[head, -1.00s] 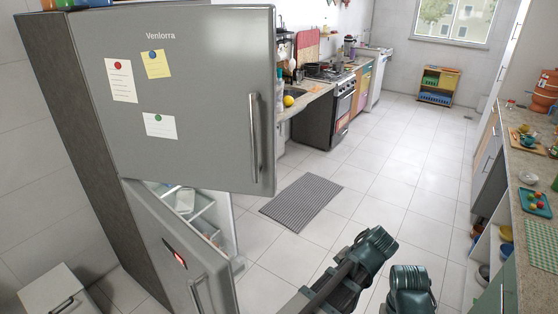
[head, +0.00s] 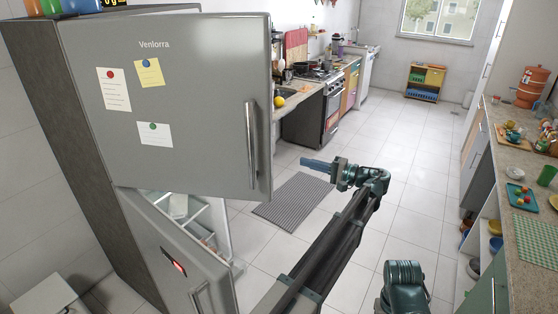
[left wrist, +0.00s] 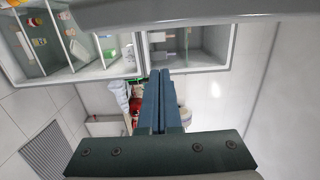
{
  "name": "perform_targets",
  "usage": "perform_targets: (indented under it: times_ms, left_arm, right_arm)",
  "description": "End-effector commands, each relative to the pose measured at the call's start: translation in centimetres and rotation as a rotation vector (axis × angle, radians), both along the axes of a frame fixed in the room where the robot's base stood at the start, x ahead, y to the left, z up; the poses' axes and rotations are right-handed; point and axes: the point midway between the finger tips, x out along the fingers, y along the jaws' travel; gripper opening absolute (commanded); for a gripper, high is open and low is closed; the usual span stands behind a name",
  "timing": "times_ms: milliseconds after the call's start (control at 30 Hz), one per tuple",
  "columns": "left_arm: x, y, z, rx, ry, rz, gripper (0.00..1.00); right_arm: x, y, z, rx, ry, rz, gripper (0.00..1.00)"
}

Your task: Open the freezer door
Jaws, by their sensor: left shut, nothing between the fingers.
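The grey fridge-freezer stands at the left in the head view. Its upper door (head: 205,100), with a vertical handle (head: 251,150), stands out from the cabinet. Its lower door (head: 165,250) is ajar too, with pale shelves (head: 185,212) showing behind it. Which one is the freezer door is not labelled. My left gripper (head: 316,165) is shut and empty, right of the upper door and apart from its handle, fingers pointing left. In the left wrist view its blue fingers (left wrist: 161,100) lie together before two open compartments, one shelved (left wrist: 65,40), one smaller (left wrist: 185,45).
A grey mat (head: 296,202) lies on the tiled floor behind my left arm. A counter (head: 525,190) with dishes runs along the right. A stove (head: 330,100) stands at the back. The middle floor is clear.

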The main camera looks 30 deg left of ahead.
Motion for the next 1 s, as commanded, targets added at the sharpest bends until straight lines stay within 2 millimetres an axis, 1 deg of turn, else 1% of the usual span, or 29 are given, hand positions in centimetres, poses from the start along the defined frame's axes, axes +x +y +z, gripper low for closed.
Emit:
perform_targets:
  times_ms: [167,267,367,600,767,800,833,1000]
  left_arm:
    - [0.1,0.2,0.2,0.01,-0.001,0.002,0.0]
    - [0.0,1.0,0.2,0.009,-0.001,0.003,0.0]
    - [0.0,2.5,0.2,0.009,-0.001,0.004,0.0]
    - [0.0,7.5,0.2,0.008,-0.001,0.005,0.0]
    - [0.1,10.4,0.2,0.008,-0.001,0.004,0.0]
    - [-0.9,9.9,0.2,0.008,-0.001,0.0,0.0]
    - [-1.4,9.6,0.2,0.008,-0.001,0.0,0.0]
    - [-3.1,9.0,0.2,0.008,-0.001,0.0,0.0]
  right_arm:
    - [0.0,0.0,0.0,0.0,0.0,0.0,0.57]
    - [0.0,0.0,0.0,0.0,0.0,0.0,0.57]
    - [0.0,0.0,0.0,0.0,0.0,0.0,0.57]
    - [0.0,0.0,0.0,0.0,0.0,0.0,0.57]
    - [0.0,0.0,0.0,0.0,0.0,0.0,0.57]
    - [0.0,0.0,0.0,0.0,0.0,0.0,0.57]
    - [0.0,0.0,0.0,0.0,0.0,0.0,0.57]
    - [0.0,0.0,0.0,0.0,0.0,0.0,0.57]
